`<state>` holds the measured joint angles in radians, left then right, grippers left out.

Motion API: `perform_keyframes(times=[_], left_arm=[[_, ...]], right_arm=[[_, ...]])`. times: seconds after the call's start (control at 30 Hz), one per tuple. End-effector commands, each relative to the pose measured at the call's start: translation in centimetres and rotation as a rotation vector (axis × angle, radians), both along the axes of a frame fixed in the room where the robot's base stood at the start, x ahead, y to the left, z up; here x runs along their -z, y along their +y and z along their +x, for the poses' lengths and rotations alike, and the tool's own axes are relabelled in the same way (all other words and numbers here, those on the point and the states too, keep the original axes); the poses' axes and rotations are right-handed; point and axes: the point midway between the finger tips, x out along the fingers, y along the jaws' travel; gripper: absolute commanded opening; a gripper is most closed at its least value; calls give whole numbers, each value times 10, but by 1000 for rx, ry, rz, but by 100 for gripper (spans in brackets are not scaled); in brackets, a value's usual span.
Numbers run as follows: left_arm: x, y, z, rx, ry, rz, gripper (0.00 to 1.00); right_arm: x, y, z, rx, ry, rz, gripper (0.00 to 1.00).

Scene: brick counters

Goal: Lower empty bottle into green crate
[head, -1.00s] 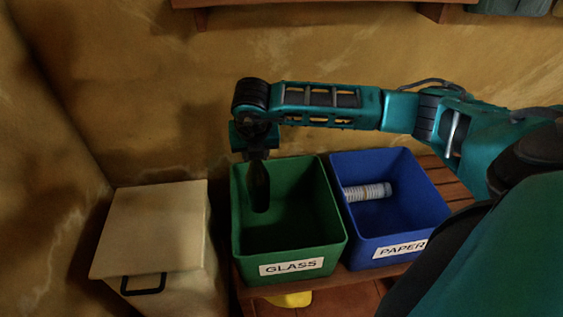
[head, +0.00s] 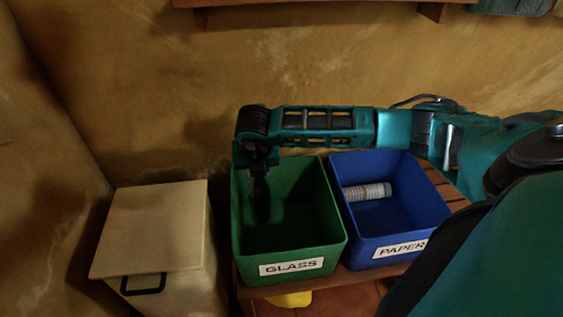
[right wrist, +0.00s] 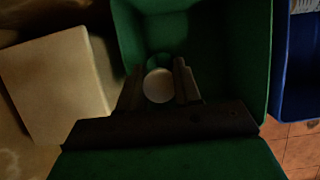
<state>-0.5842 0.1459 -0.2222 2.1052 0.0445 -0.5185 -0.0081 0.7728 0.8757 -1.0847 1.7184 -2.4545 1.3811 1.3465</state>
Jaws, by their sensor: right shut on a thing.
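The green crate (head: 333,253), labelled GLASS, stands open on a wooden bench. The dark bottle (head: 260,203) hangs upright, its lower part inside the crate near the back left. My right gripper (head: 257,172) is shut on the bottle's upper end, at about the height of the crate's rear rim. In the right wrist view the gripper (right wrist: 160,88) has its fingers either side of a pale round end of the bottle (right wrist: 159,86), with the green crate (right wrist: 240,60) around it. I cannot tell whether the bottle touches the crate floor. My left gripper is not in view.
A blue crate (head: 360,253) labelled PAPER stands to the right, with a pale striped roll (head: 367,191) inside. A cream bin (head: 150,235) with a dark handle stands to the left. The wall is close behind; a shelf (head: 320,2) runs above.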

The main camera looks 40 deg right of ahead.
Motion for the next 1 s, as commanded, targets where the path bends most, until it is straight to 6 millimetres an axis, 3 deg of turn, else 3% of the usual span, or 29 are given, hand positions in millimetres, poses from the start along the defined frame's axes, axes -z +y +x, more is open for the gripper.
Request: perform_keyframes(times=[1.0], left_arm=[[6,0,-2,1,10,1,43]], right_arm=[[52,0,1,1,-1,1,0]])
